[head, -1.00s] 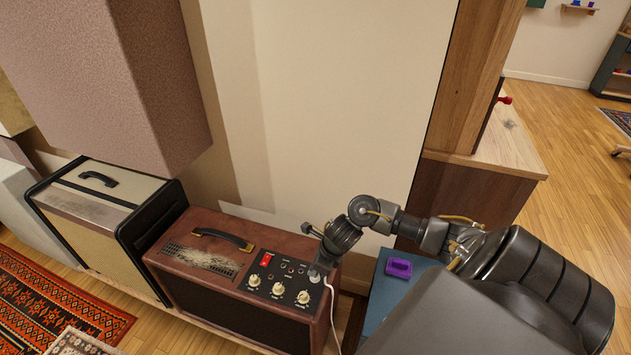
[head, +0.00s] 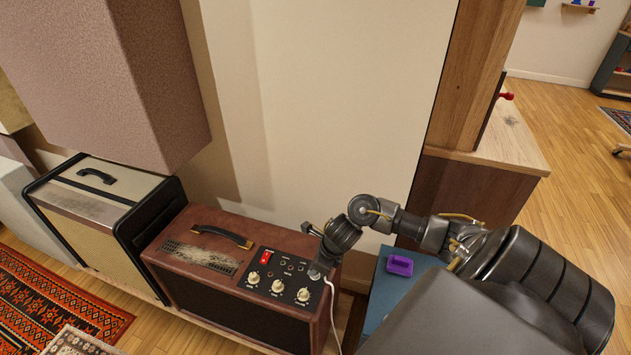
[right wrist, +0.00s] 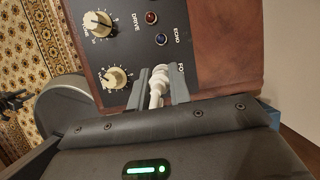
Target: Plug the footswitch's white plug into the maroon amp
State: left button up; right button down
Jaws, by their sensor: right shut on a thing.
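The maroon amp (head: 189,226) stands low against the wall, with a black control panel on its top that carries cream knobs, a red switch and several jacks. My right gripper (head: 318,272) is over the right end of that panel. In the right wrist view my right gripper (right wrist: 158,88) is shut on the white plug (right wrist: 157,87), close to the panel by a label partly reading "FO". The plug's tip and the jack under it are hidden, so I cannot tell whether it is in. The white cable (head: 333,305) hangs down the amp's right side. The footswitch is not clearly seen.
A cream and black amp (head: 100,190) stands left of the maroon one. A blue surface (head: 385,297) with a purple object (head: 399,266) lies to the right, by a wooden cabinet (head: 460,195). A large pinkish box (head: 110,80) overhangs the upper left.

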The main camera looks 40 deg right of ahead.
jog(key=shift+f, duration=0.25)
jog(key=c, duration=1.2)
grip_release()
jog(key=p+v, duration=0.1)
jog(key=v, duration=0.9)
jog(key=shift+r, duration=0.4)
jog(key=shift+s+d, duration=0.1)
